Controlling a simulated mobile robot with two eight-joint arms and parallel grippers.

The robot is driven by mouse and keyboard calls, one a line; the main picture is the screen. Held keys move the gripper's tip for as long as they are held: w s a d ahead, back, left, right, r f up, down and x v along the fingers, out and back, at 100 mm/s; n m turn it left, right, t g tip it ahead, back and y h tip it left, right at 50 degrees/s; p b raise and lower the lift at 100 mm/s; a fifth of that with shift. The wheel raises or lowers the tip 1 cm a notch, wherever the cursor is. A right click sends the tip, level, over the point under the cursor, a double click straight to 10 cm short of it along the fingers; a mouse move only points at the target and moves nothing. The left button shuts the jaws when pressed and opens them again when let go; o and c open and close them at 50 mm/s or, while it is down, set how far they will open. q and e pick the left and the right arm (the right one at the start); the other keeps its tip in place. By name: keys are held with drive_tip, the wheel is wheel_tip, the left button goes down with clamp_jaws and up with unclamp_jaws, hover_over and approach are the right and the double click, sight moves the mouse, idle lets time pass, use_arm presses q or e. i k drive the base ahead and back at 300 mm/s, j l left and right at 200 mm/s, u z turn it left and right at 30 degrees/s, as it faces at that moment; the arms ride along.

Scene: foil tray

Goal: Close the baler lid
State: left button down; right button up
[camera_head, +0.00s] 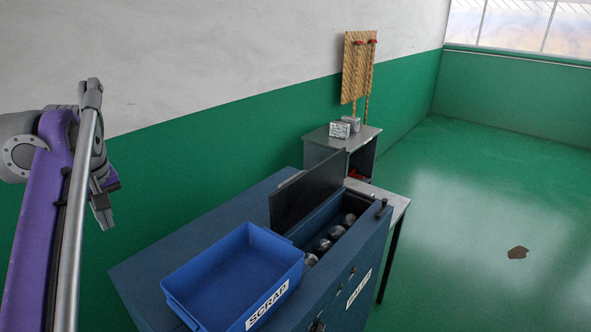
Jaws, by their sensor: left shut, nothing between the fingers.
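The baler (345,262) is a dark blue cabinet with an open chamber in its top. Its dark lid (308,190) stands raised along the chamber's far left side. Several crumpled silver balls (322,245) lie in the chamber. A small black knob or handle (381,207) is at the chamber's right end. My left gripper (103,213) hangs at the left of the view, shut and empty, well apart from the lid and above the cabinet's level. My right gripper is not in view.
A blue bin marked SCRAP (235,272) sits on the cabinet top, close to the chamber's left end. Behind the baler, a grey bench (370,135) carries small silver blocks (340,130). A wooden board (356,75) hangs on the wall. The green floor at right is mostly clear.

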sight(294, 198)
drive_tip(key=i+l, duration=0.2)
drive_tip(key=l, duration=0.15)
drive_tip(key=i+l, duration=0.2)
drive_tip(key=l, duration=0.15)
drive_tip(key=i+l, duration=0.65)
drive_tip(key=l, duration=0.15)
drive_tip(key=i+l+u, duration=0.1)
drive_tip(key=i+l, duration=0.35)
drive_tip(key=l, duration=0.15)
